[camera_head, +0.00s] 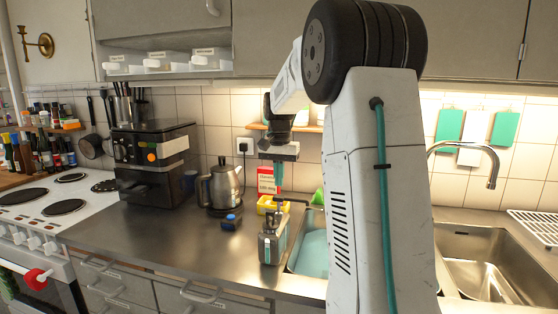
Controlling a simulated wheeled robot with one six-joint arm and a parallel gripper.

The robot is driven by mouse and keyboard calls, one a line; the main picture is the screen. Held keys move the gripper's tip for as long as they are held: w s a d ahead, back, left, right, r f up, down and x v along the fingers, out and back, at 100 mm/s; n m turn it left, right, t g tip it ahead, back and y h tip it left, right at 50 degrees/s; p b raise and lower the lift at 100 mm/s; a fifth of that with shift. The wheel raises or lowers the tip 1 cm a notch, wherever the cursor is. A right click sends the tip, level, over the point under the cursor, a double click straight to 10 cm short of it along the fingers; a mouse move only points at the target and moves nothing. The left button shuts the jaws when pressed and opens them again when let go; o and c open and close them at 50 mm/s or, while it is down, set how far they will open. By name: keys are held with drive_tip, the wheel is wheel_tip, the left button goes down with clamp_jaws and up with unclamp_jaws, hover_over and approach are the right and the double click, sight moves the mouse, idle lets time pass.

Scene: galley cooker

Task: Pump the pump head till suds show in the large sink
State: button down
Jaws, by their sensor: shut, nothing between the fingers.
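The soap dispenser (271,246), grey with a teal patch, stands upright on the steel counter at the left sink's near-left edge. The left sink (293,262) shows smooth teal liquid, partly hidden behind my arm. The right sink (485,268) looks empty. I cannot tell which basin is the large one.
A kettle (220,187), a small blue-topped box (232,221) and a coffee machine (153,160) stand left of the dispenser. A yellow sponge (268,205) and red-and-white sign (267,181) are behind it. The tap (492,170) arches over the right sink. The front-left counter is clear.

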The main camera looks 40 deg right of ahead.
sight(279, 196)
drive_tip(key=shift+f, duration=1.6)
drive_tip(key=shift+f, duration=1.05)
wheel_tip(279, 196, up, 14)
drive_tip(key=shift+r, duration=0.2)
